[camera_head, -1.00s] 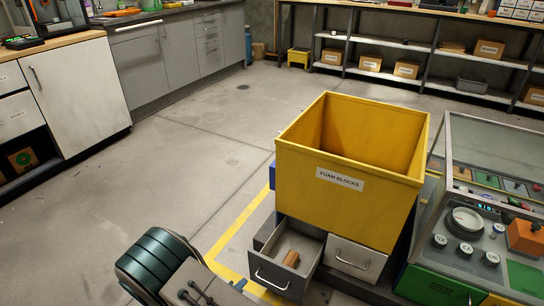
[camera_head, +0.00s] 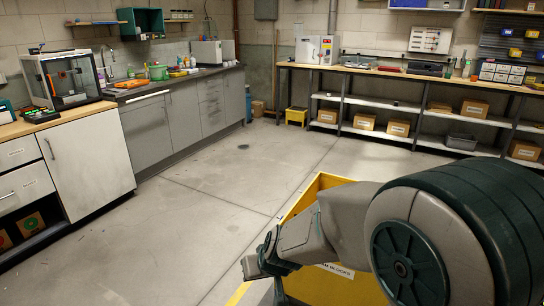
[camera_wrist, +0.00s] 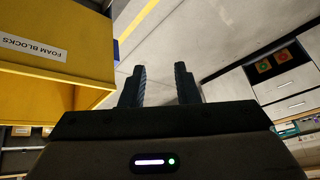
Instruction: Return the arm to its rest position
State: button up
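My arm fills the lower right of the head view and partly covers the yellow foam blocks bin (camera_head: 340,289). My gripper (camera_head: 266,263) is at the end of the arm, at the bin's left side in the picture. In the wrist view my gripper (camera_wrist: 160,68) has its two dark fingers apart, with bare floor showing between them and nothing held. The bin (camera_wrist: 50,82) is to the left of the fingers there, apart from them in the picture.
A white cabinet (camera_head: 90,160) and grey cabinets (camera_head: 150,133) line the left wall. A workbench (camera_head: 345,70) with shelves and cardboard boxes stands at the back. The concrete floor (camera_head: 185,210) between is clear. Drawer fronts (camera_wrist: 285,80) show in the wrist view.

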jog(key=s+d+r+m+g+h+p, duration=0.2)
jog(key=s+d+r+p, duration=0.8)
jog(key=s+d+r, duration=0.6)
notch_tip(320, 180, up, 4)
jog(key=shift+s+d+f+m+h, duration=0.1)
jog(key=shift+s+d+m+h, duration=0.25)
jog(key=shift+d+m+h, duration=0.55)
